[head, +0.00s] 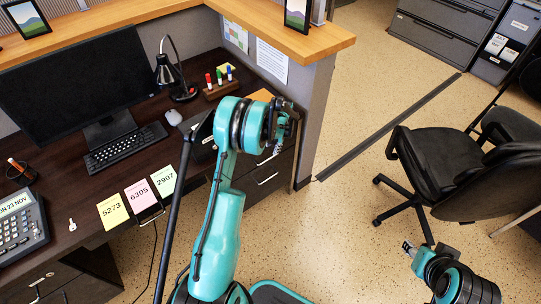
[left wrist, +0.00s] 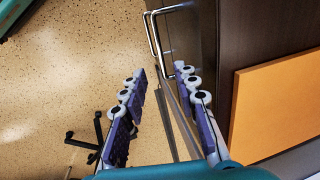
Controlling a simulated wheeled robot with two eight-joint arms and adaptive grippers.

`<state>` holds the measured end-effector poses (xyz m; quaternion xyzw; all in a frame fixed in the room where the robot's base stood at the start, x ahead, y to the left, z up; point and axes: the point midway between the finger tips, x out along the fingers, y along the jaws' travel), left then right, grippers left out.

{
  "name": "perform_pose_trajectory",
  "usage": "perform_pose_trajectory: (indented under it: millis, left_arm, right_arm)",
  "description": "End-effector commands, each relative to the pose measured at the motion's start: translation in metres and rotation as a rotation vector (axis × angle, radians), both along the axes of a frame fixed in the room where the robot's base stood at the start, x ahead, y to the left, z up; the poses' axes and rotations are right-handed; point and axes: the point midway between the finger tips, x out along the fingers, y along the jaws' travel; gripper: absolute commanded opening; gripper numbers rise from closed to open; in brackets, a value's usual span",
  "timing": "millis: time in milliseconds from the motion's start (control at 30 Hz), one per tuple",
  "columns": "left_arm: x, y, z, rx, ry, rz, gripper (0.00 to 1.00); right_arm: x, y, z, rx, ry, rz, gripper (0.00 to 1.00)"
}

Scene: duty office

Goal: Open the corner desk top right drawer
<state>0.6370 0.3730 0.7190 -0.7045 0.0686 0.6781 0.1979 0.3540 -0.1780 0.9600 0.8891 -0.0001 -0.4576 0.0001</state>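The corner desk (head: 110,145) has a dark top, with dark drawer fronts (head: 262,190) at its right end beside the grey partition. A metal bar handle shows on a lower drawer (head: 268,179); my arm partly hides the upper one. My left gripper (head: 283,128) is over the desk's right end, by the top right drawer. In the left wrist view its two fingers (left wrist: 160,72) are apart with nothing between the pads. A bar handle (left wrist: 154,35) on a drawer front (left wrist: 208,40) lies just beyond the fingertips. My right gripper (head: 410,248) is low at right, away from the desk; its fingers are unclear.
An orange folder (left wrist: 275,105) lies on the desk near the drawer. A lamp (head: 170,75), monitor (head: 75,80), keyboard (head: 125,148), marker holder (head: 221,86) and sticky notes (head: 138,195) are on the desk. A black chair (head: 440,160) stands right. Floor between is mostly clear.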

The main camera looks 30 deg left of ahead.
Motion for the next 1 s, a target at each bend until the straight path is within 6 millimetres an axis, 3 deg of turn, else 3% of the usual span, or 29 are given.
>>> perform_pose_trajectory:
  millis: [500, 867, 1000]
  left_arm:
    - [0.005, 0.013, -0.074, 0.000, 0.003, -0.002, 0.30]
    - [0.006, 0.014, -0.079, 0.000, 0.003, -0.002, 0.30]
    - [0.006, 0.014, -0.079, 0.000, 0.003, -0.002, 0.00]
  right_arm:
    - [0.000, 0.000, -0.031, 0.000, 0.000, 0.000, 0.40]
    - [0.000, 0.000, -0.032, 0.000, 0.000, 0.000, 0.40]
    - [0.000, 0.000, -0.032, 0.000, 0.000, 0.000, 0.40]
